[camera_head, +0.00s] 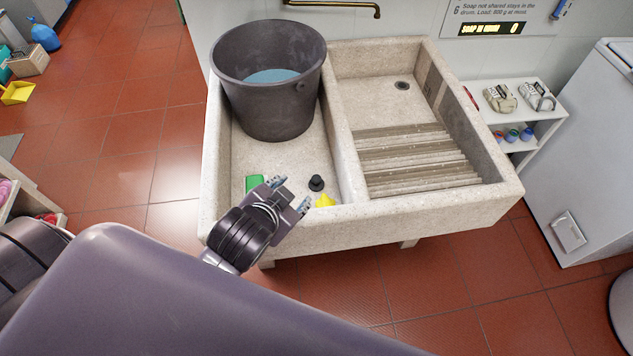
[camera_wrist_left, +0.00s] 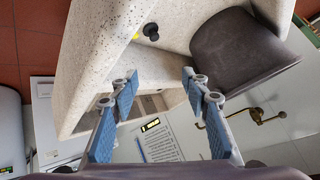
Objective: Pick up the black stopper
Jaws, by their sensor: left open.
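The black stopper (camera_head: 316,183) sits on the floor of the left basin of the stone washboard (camera_head: 350,180), near the front. It also shows in the left wrist view (camera_wrist_left: 151,31), above and between the fingers in the picture. My left gripper (camera_head: 292,195) is open over the front of the left basin, just left of the stopper and apart from it. Its blue-padded fingers show with nothing between them in the left wrist view (camera_wrist_left: 160,90). My right gripper is not in view.
A green block (camera_head: 254,183) lies left of the stopper and a yellow object (camera_head: 325,200) lies just in front of it. A large dark bucket (camera_head: 270,85) with blue contents fills the back of the left basin. A divider separates the ribbed right basin.

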